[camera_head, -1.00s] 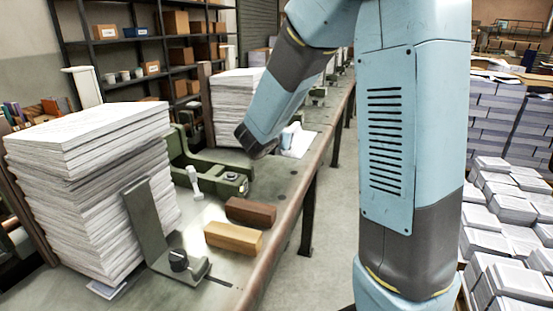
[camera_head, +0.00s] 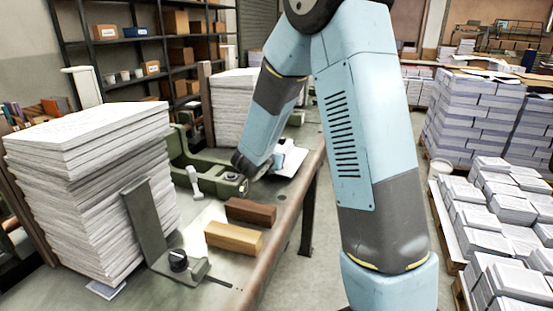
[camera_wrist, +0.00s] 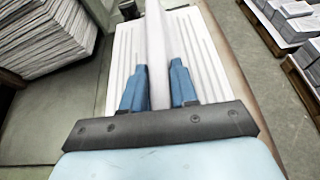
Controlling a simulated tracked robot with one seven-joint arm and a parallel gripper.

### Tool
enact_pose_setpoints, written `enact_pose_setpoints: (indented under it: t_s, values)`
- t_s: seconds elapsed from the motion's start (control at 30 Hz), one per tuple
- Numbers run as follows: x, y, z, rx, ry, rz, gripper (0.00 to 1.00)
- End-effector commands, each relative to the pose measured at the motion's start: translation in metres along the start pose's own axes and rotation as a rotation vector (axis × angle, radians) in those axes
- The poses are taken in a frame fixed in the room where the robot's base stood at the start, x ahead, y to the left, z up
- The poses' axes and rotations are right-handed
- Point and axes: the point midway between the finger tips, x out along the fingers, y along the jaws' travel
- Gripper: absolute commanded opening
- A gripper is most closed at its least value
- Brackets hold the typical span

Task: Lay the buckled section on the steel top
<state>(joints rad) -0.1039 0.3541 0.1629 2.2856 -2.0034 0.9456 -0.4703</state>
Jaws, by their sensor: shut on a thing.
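My gripper (camera_wrist: 158,68) shows in the wrist view with two blue fingers shut on a pale, narrow, upright fold, which I take to be the buckled section (camera_wrist: 155,35). A white surface with grey lines spreads on both sides of the fold. I cannot tell whether it is part of the section or lies under it. In the head view a white piece (camera_head: 291,160) shows beyond my wrist, low over the bench; my fingers are mostly hidden there. The grey-green steel top (camera_head: 225,287) runs along the bench and also shows in the wrist view (camera_wrist: 60,122).
A tall paper stack (camera_head: 85,190) stands at the near left behind an upright metal plate (camera_head: 150,220). A dark block (camera_head: 250,210), a lighter wooden block (camera_head: 233,236) and a green clamp-like fixture (camera_head: 210,178) occupy the bench. Pallets of paper (camera_head: 490,210) stand right, across the aisle.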

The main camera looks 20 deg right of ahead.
Motion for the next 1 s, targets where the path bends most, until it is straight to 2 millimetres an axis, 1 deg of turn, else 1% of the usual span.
enact_pose_setpoints:
  t_s: [0.2, 0.7, 0.8, 0.83, 1.0]
  values:
    - [0.000, 0.000, 0.000, 0.000, -0.001, 0.001, 0.00]
    - [0.004, 0.000, -0.011, 0.000, 0.000, 0.001, 0.00]
    - [0.004, 0.000, -0.011, 0.000, 0.000, 0.001, 0.00]
    - [0.004, 0.000, -0.011, 0.000, 0.000, 0.001, 0.31]
    - [0.004, 0.000, -0.011, 0.000, 0.000, 0.002, 0.47]
